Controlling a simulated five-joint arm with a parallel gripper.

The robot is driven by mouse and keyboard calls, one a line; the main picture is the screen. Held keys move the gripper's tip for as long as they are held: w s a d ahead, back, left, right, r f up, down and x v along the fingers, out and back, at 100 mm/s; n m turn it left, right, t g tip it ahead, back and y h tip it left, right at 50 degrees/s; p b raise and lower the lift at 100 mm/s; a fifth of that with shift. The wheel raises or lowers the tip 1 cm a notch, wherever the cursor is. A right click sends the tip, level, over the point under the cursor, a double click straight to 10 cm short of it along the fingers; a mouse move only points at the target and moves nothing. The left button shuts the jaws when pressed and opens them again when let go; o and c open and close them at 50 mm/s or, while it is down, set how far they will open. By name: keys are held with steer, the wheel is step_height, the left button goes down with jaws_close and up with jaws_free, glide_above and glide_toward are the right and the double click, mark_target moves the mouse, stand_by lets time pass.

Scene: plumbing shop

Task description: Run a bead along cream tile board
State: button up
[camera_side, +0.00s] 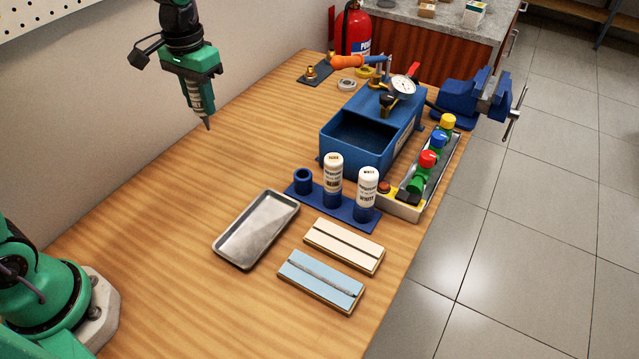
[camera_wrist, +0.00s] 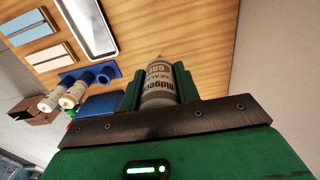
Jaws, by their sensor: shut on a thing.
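My gripper (camera_side: 198,84) is shut on a grey-labelled sealant cartridge (camera_side: 202,98), held upright with its dark nozzle down, high above the left back of the bench. The cartridge (camera_wrist: 160,85) also shows between the jaws in the wrist view. The cream tile board (camera_side: 340,254) lies at the front right of the bench, far from the nozzle; a dark, apparently empty joint runs along it. It shows at upper left in the wrist view (camera_wrist: 50,62). The blue tile board (camera_side: 318,290) lies in front of it, with a grey line along its joint.
A metal tray (camera_side: 255,230) lies left of the boards. Behind stand a blue open box (camera_side: 365,150), valve panel (camera_side: 412,190) and vise (camera_side: 480,97). The left bench is clear.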

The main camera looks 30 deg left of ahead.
steer(key=shift+r, duration=0.55)
steer(key=r, duration=0.2)
steer(key=d+r, duration=0.1)
steer(key=r, duration=0.1)
steer(key=shift+w, duration=0.2)
steer(key=w+d+m, duration=0.2)
steer(key=w+d, duration=0.2)
steer(key=d, duration=0.9)
steer(key=s+d+m, duration=0.2)
steer(key=s+d, duration=0.1)
steer(key=d, duration=0.9)
steer(key=s+d+m, duration=0.2)
steer(key=s+d, duration=0.1)
steer(key=d, duration=1)
step_height(320, 180, down, 11)
steer(key=shift+s+d+f, duration=0.1)
steer(key=shift+f, duration=0.15)
